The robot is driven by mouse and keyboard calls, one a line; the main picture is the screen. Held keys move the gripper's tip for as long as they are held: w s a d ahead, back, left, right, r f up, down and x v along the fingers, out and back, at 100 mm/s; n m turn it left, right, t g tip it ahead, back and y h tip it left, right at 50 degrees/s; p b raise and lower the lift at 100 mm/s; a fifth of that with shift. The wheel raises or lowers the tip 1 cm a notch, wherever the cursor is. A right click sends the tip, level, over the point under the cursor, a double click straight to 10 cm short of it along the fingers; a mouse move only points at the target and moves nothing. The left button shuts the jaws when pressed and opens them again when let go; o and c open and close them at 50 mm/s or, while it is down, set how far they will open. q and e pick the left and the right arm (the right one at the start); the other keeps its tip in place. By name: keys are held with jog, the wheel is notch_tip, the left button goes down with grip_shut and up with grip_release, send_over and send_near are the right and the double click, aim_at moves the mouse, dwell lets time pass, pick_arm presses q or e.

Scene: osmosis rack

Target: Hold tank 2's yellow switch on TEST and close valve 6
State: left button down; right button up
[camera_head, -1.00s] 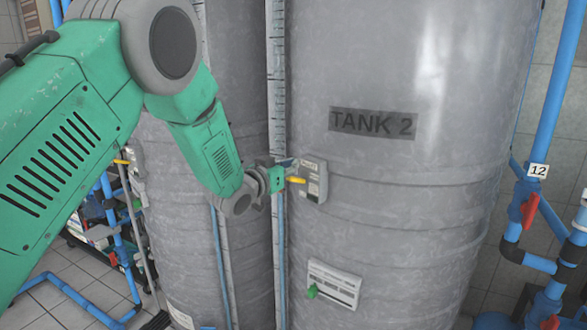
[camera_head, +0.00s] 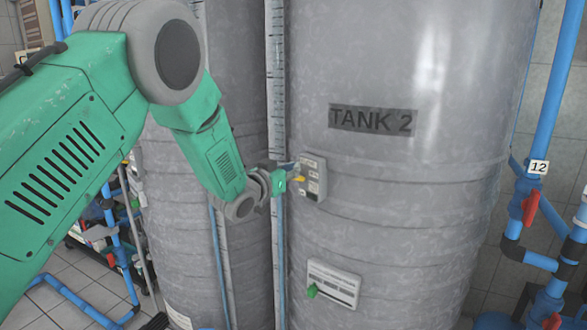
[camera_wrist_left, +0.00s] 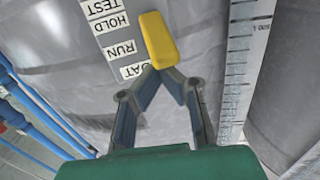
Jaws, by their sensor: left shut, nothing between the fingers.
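Tank 2 (camera_head: 450,190) is a large grey tank with a dark label. A small grey switch box (camera_head: 316,170) is on its left side, with a yellow switch lever (camera_head: 300,179). In the left wrist view the yellow switch (camera_wrist_left: 159,40) lies beside a label strip (camera_wrist_left: 116,45) reading TEST, HOLD, RUN and a partly covered word. My left gripper (camera_head: 290,172) is shut and empty beside the box. Its fingertips (camera_wrist_left: 170,74) meet at the lever's near end; I cannot tell whether they touch it. Valve 6 and my right gripper are not in view.
A lower panel (camera_head: 345,286) with a green lever (camera_head: 312,291) is on tank 2. Blue pipes (camera_head: 550,90) with a red-handled valve (camera_head: 530,207) tagged 12 stand at the right. A graduated white strip (camera_wrist_left: 243,60) runs close to the gripper's right.

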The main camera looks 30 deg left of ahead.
pick_arm(q)
jog(key=shift+f+b, duration=1.25)
jog(key=shift+f, duration=0.65)
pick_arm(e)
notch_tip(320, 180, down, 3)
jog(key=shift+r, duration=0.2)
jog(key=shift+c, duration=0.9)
